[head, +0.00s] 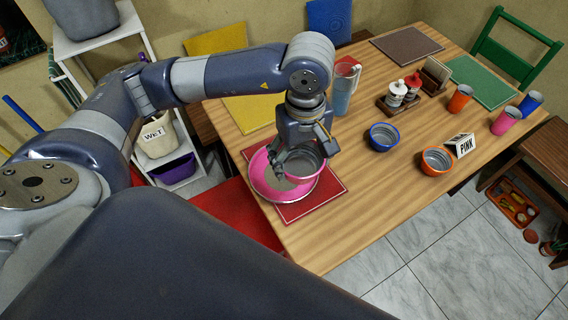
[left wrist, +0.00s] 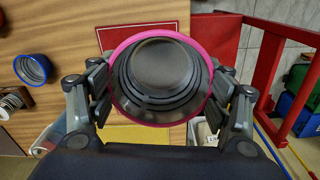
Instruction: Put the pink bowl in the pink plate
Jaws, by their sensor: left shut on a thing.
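My left gripper (head: 303,152) is shut on the pink bowl (head: 308,164), with its fingers on opposite sides of it. The bowl has a pink rim and a grey ridged inside, which faces the left wrist view (left wrist: 160,80). The pink plate (head: 259,186) lies on the red mat at the table's near left corner. In the head view the bowl overlaps the plate's right part. The gripper covers part of both, and I cannot tell whether the bowl touches the plate. My right gripper is not in view.
A red mat (head: 322,199) lies under the plate. A blue bowl (head: 383,138), an orange bowl (head: 437,161) and a PINK sign (head: 464,145) stand to the right. A blue pitcher (head: 343,92) and a condiment rack (head: 400,98) stand behind. The front wood is clear.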

